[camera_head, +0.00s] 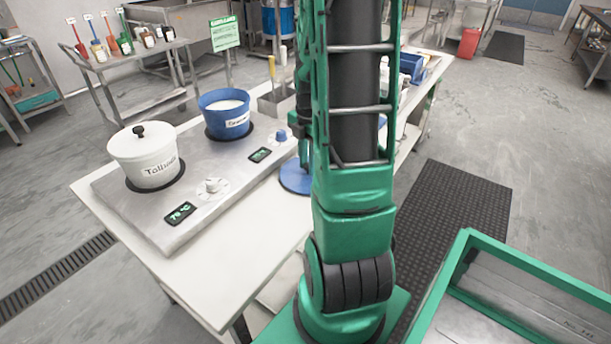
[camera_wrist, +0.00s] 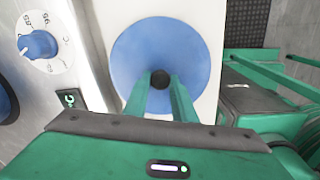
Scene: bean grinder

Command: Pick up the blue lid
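The blue lid (camera_head: 296,178) is a flat round disc on the white table, right of the cooktop, partly hidden behind my arm in the head view. In the wrist view the blue lid (camera_wrist: 190,55) lies below my gripper, with a black knob (camera_wrist: 160,79) at its middle. My gripper (camera_wrist: 160,80) has its two green fingers on either side of the knob, with little or no gap visible. Whether they press on it cannot be told. The blue pot (camera_head: 224,112) stands uncovered on the cooktop with pale contents.
The metal cooktop (camera_head: 205,190) holds the blue pot and a lidded white pot (camera_head: 146,158). A metal container (camera_head: 272,101) with upright tools stands behind the lid. A blue bin (camera_head: 412,67) sits farther right. Bare white table (camera_head: 226,265) lies in front of the cooktop.

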